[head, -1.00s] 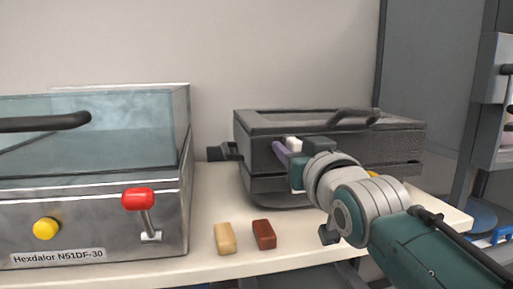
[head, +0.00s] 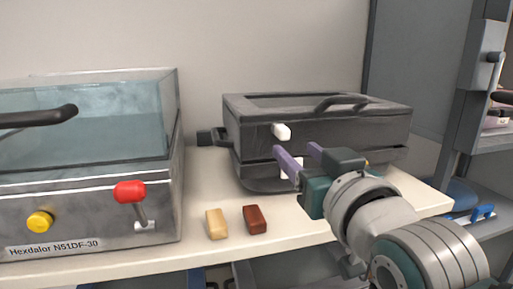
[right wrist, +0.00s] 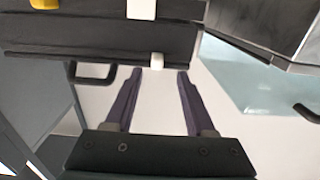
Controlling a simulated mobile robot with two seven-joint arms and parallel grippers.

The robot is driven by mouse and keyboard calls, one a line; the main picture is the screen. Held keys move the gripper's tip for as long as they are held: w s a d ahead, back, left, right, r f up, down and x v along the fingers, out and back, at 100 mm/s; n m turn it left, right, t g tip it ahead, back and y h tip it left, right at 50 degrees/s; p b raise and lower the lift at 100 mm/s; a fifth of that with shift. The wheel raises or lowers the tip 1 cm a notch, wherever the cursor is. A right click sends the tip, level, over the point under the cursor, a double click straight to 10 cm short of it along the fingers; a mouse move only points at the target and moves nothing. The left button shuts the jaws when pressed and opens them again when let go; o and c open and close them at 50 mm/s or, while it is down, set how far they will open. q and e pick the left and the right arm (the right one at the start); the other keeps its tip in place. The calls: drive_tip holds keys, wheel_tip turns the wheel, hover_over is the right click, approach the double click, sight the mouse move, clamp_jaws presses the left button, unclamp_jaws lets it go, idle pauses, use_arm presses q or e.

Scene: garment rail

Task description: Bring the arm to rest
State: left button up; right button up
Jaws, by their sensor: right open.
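My right gripper (head: 297,151) is open, with two purple fingers apart and nothing between them. It hangs in front of the black lidded appliance (head: 360,126), below and near its white knob (head: 282,131). In the right wrist view the fingers of my right gripper (right wrist: 160,75) point toward the front of the black appliance (right wrist: 95,40), with a bare gap between the tips. My right arm comes in from the lower right. My left gripper is not in view.
A steel machine with a glass cover (head: 85,125), a red-knobbed lever (head: 130,192) and a yellow button (head: 40,222) stands at left. A tan block (head: 216,224) and a red-brown block (head: 255,219) lie on the pale table (head: 290,239). Grey shelving (head: 485,100) stands at right.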

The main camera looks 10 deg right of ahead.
drive_tip(key=shift+s, duration=0.7)
drive_tip(key=s+d+r+n+g+p, duration=0.1)
drive_tip(key=s+d+r+g+p, duration=0.15)
drive_tip(key=s+g+p, duration=0.7)
drive_tip(key=s+d+r+n+g+p, duration=0.1)
drive_tip(key=s+r+g+p, duration=0.3)
drive_tip(key=s+p, duration=1)
drive_tip(key=s+r+p, duration=0.2)
drive_tip(key=r+p, duration=1.4)
drive_tip(key=r, duration=0.1)
drive_tip(key=s+r+p, duration=0.3)
drive_tip(key=r+p, duration=1.3)
drive_tip(key=r, duration=0.2)
drive_tip(key=shift+a+r+g+p, duration=0.15)
drive_tip(key=shift+r+g+p, duration=0.2)
drive_tip(key=shift+g, duration=0.1)
drive_tip(key=shift+f, duration=0.1)
